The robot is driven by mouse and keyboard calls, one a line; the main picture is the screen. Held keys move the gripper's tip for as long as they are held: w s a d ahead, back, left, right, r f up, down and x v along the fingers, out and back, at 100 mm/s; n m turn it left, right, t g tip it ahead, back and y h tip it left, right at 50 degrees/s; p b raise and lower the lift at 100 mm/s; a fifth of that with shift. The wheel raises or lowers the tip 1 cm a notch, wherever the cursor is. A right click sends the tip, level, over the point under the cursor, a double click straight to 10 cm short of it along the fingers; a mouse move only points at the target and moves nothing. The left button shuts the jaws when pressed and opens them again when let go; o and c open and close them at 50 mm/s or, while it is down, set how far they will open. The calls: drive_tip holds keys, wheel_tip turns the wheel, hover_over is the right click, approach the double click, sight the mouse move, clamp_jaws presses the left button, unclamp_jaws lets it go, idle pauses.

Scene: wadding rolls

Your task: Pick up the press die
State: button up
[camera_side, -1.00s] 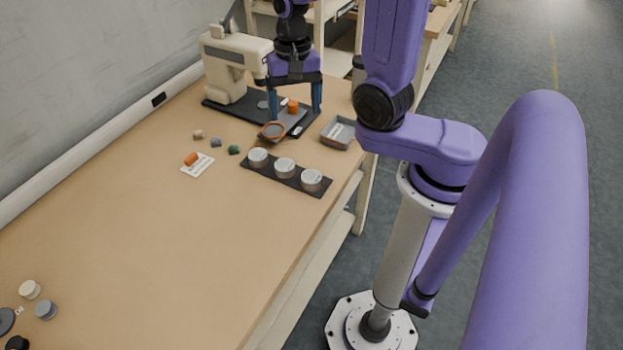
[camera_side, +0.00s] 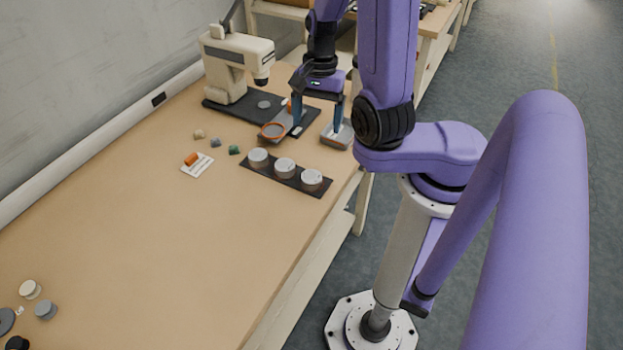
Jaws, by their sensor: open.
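My gripper (camera_side: 318,120) is open, its two blue fingers pointing down at the far right of the bench. Its left finger is in front of the grey piece with an orange ring (camera_side: 272,131), and its right finger is in front of a small grey tray (camera_side: 330,139). I see nothing held between the fingers. I cannot tell for sure which thing is the press die. A small grey disc (camera_side: 264,104) lies on the black base plate (camera_side: 235,108) of the cream press (camera_side: 238,55). An orange piece by the left finger is mostly hidden.
A dark strip (camera_side: 256,171) holds three round pale tins (camera_side: 285,167). Small coloured lumps (camera_side: 216,142) and a white card with an orange roll (camera_side: 192,159) lie to the left. Several round pieces (camera_side: 46,309) sit at the near left. The middle of the bench is clear.

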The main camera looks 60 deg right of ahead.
hover_over(312, 176)
drive_tip(key=d, duration=0.1)
drive_tip(key=shift+d+f, duration=0.15)
drive_tip(key=shift+f, duration=4.7)
drive_tip(key=shift+a+f, duration=0.25)
drive_tip(key=shift+f, duration=0.45)
drive_tip(key=shift+a+f, duration=0.25)
drive_tip(key=shift+f, duration=0.45)
drive_tip(key=shift+a+f, duration=0.15)
drive_tip(key=shift+f, duration=1.05)
drive_tip(key=c, duration=1.4)
